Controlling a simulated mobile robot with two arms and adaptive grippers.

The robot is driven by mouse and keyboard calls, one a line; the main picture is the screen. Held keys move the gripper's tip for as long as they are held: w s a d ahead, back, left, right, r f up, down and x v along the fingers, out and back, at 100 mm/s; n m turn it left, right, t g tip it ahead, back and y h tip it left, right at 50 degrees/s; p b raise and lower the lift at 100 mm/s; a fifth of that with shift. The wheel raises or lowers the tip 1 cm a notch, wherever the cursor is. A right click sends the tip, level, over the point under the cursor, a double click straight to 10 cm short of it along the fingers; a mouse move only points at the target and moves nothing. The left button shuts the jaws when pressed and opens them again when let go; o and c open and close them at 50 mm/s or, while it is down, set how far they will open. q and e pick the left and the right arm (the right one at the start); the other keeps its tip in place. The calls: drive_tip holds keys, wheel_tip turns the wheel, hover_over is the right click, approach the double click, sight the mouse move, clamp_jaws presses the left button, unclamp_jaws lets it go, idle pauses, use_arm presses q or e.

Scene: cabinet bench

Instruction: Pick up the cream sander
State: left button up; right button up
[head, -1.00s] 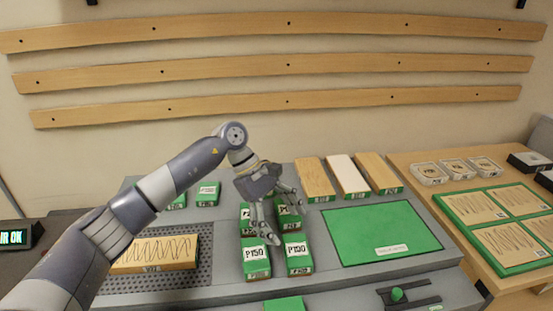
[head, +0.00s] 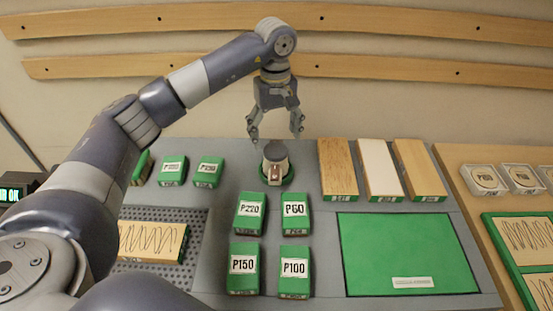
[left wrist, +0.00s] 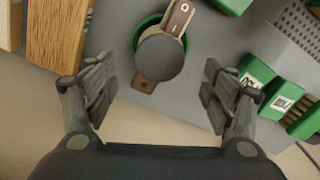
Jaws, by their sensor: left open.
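The sander (head: 275,158) stands upright at the back of the grey bench, in a green ring-shaped holder (head: 289,179). It has a dark grey round top and a pale brownish handle part; its lower body is largely hidden. In the left wrist view the sander (left wrist: 160,57) lies between and ahead of the open fingers, with the green ring around it. My left gripper (head: 275,136) is open and empty, pointing down just above and behind the sander, and does not appear to touch it. My right gripper is not in view.
Green labelled blocks such as P220 (head: 250,212) stand in front of the sander. Wood and white boards (head: 379,170) lie to its right, above a green mat (head: 408,248). More green blocks (head: 209,171) lie left. The wall is close behind.

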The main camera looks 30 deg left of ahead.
sight(275, 149)
use_arm(q)
drive_tip(key=shift+w+f, duration=0.1)
drive_tip(key=shift+f, duration=0.55)
wheel_tip(275, 149, down, 4)
drive_tip(key=shift+p, duration=1.05)
drive_tip(key=shift+f, duration=0.45)
drive_tip(key=c, duration=0.4)
drive_tip(key=shift+r, duration=0.1)
drive_tip(key=c, duration=1.3)
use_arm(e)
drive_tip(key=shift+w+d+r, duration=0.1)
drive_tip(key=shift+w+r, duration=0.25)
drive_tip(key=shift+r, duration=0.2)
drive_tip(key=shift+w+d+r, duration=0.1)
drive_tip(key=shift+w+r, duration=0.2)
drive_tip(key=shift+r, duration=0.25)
